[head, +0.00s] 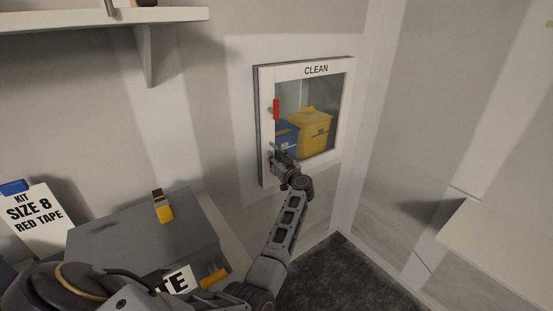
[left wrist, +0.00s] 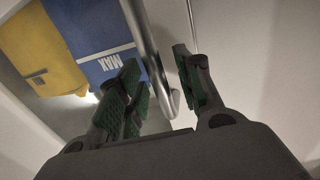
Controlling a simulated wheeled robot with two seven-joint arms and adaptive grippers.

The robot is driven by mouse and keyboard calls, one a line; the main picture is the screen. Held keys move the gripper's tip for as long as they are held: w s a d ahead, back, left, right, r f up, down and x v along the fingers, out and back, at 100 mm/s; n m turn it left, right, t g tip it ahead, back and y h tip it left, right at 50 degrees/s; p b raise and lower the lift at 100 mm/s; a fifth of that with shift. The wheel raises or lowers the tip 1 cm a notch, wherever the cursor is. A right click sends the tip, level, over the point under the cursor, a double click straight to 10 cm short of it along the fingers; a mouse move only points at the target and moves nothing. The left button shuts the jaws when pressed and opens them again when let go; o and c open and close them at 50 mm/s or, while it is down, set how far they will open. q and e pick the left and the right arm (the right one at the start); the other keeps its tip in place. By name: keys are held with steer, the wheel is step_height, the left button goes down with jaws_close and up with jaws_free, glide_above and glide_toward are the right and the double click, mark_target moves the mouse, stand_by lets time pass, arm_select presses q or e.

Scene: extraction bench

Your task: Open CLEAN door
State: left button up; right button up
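The CLEAN door (head: 316,70) is a white-framed glass door on the back wall, and it looks closed against its frame. A red latch (head: 276,109) sits on its left side. My left gripper (head: 275,152) is at the door's lower left edge, below the latch. In the left wrist view, its green-padded fingers (left wrist: 158,75) are apart, on either side of a metal bar handle (left wrist: 150,50). I see gaps between the pads and the bar. My right gripper is in neither view.
Behind the glass are a blue box (head: 286,137) marked MAX and a yellow box (head: 315,130). A grey case (head: 130,235) and a SIZE 8 RED TAPE card (head: 37,215) are at lower left. A shelf (head: 150,15) is upper left; a white surface (head: 500,245) is at right.

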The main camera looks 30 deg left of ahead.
arm_select(q)
steer(key=shift+c, duration=0.2)
jaws_close()
